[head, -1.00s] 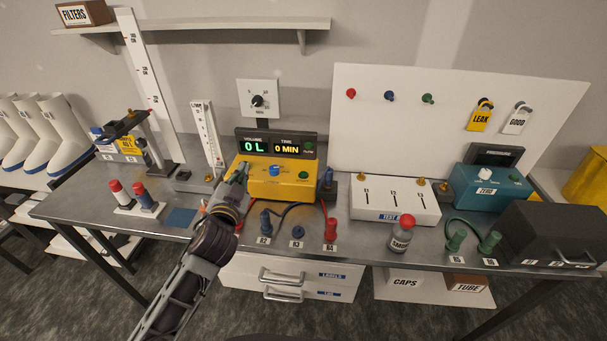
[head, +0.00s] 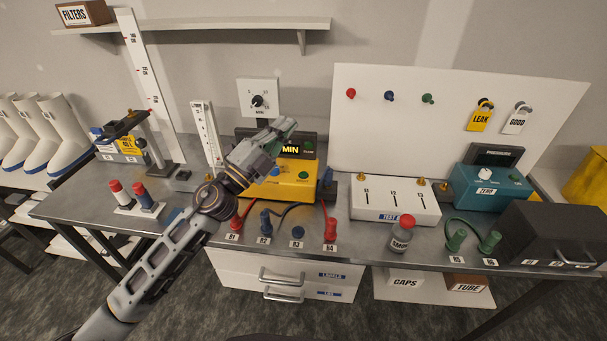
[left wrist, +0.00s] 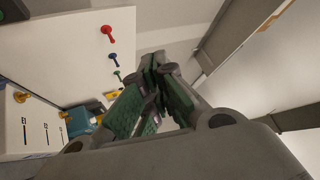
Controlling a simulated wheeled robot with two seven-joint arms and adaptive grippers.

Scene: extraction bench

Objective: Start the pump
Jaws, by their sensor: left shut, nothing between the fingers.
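The yellow pump (head: 284,190) stands on the bench left of centre in the head view. A green button (head: 304,175) shows at the right of its face, and the dark display behind it reads "MIN" in the part that shows. My left gripper (head: 285,127) is shut and empty, raised in front of the display. My right gripper is not in view.
A white panel (head: 455,120) with coloured pegs and LEAK and GOOD tags stands right of the pump. Coloured connectors, including a red one (head: 330,229), line the bench front. A white manifold box (head: 394,208) and a teal gauge (head: 488,188) are further right.

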